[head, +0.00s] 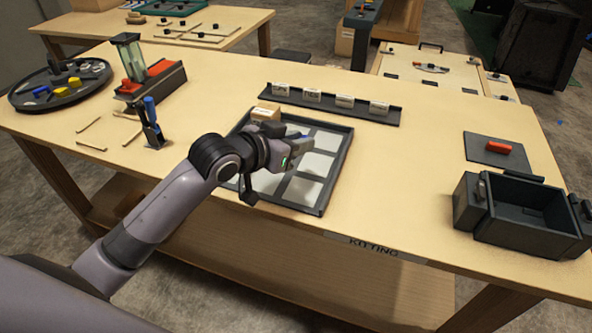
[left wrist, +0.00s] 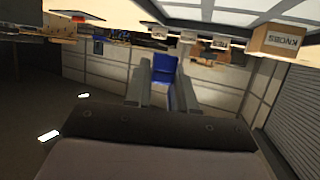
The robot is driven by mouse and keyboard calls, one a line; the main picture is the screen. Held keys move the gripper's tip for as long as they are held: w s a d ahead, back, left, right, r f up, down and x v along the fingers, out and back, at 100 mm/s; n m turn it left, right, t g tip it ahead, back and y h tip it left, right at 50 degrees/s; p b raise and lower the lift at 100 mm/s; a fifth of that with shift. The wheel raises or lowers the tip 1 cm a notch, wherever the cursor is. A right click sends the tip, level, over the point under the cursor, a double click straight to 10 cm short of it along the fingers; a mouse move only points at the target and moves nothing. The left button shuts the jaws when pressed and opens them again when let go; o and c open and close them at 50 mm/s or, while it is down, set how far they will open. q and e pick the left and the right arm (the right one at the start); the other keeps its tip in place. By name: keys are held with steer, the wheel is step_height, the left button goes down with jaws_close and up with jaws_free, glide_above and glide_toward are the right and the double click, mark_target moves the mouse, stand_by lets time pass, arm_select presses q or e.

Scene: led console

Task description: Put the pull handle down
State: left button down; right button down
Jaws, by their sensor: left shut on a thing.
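My left gripper (head: 296,150) reaches over the black-rimmed tray (head: 335,177) with pale square compartments. It is shut on a blue piece, which I take to be the pull handle (left wrist: 163,70). In the left wrist view the blue piece sits between the two grey fingers (left wrist: 166,88). In the head view only a little blue shows at the fingertips, and the gripper and arm cover part of the tray. The handle appears held above the tray; its exact height is unclear. My right gripper is not in view.
A small cardboard box (head: 265,113) stands at the tray's back left; it reads KNOBS in the left wrist view (left wrist: 283,41). A dark rail (head: 335,106) with several labels lies behind. A dark open bin (head: 520,205) stands right. Bare tabletop (head: 410,170) lies between.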

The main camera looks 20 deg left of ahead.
mark_target(297, 181)
arm_select(q)
step_height(297, 181, down, 8)
steer(key=shift+r, duration=0.1)
stand_by(0.4)
steer(key=shift+f+b, duration=0.25)
steer(key=shift+b, duration=0.05)
steer(key=c, duration=0.9)
jaws_free()
steer(key=shift+c, duration=0.2)
steer(key=shift+r, duration=0.2)
steer(key=shift+s+a+r, duration=0.1)
steer(key=shift+s, duration=0.05)
steer(key=v, duration=1.1)
steer(key=shift+s+a, duration=0.2)
steer(key=shift+s, duration=0.05)
